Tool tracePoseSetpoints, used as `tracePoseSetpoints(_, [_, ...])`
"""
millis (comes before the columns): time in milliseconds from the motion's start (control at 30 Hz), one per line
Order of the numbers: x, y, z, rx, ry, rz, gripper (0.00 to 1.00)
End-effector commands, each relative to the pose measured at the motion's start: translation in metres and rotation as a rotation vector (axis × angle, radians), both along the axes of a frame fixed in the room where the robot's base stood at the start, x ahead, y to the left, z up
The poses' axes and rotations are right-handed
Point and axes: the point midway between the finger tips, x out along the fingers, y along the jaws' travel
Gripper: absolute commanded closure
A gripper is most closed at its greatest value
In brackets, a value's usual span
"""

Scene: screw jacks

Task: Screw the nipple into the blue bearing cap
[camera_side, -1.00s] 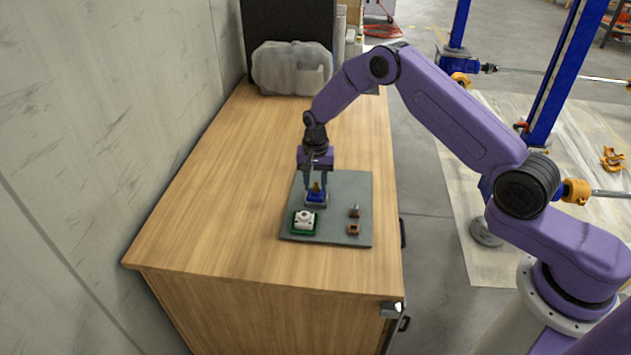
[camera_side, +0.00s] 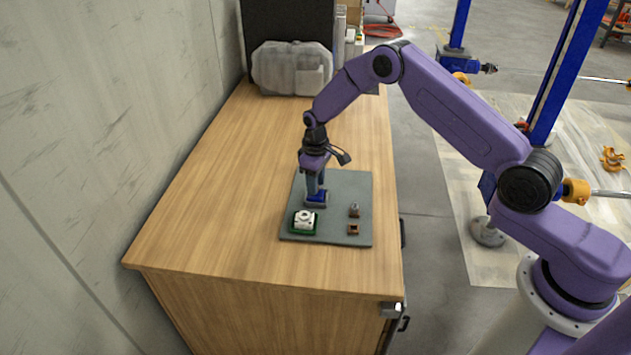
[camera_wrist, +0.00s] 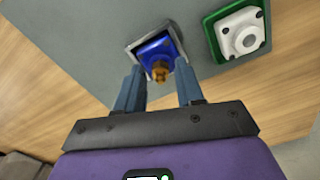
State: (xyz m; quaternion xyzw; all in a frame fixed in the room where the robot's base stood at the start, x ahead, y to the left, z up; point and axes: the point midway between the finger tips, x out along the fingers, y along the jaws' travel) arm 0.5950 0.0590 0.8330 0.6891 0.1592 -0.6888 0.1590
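The blue bearing cap (camera_side: 316,197) sits in a grey square holder on the grey mat; it also shows in the wrist view (camera_wrist: 153,49). In the side view a finger hides the nipple. My gripper (camera_side: 315,193) points down over the cap. In the wrist view its two blue-grey fingers (camera_wrist: 160,68) stand apart on either side of the nipple, with a visible gap on both sides.
A white cap in a green holder (camera_side: 304,220) stands close to the blue cap, at the mat's near left. A small grey metal part (camera_side: 354,210) and a brown square part (camera_side: 352,230) are on the right of the grey mat (camera_side: 330,234).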

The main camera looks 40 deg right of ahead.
Motion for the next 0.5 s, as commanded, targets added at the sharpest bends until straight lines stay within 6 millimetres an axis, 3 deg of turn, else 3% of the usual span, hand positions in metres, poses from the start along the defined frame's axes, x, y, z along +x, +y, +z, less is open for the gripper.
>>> tracePoseSetpoints(500, [0.0, 0.0002, 0.0, 0.0, 0.0, 0.599, 0.63])
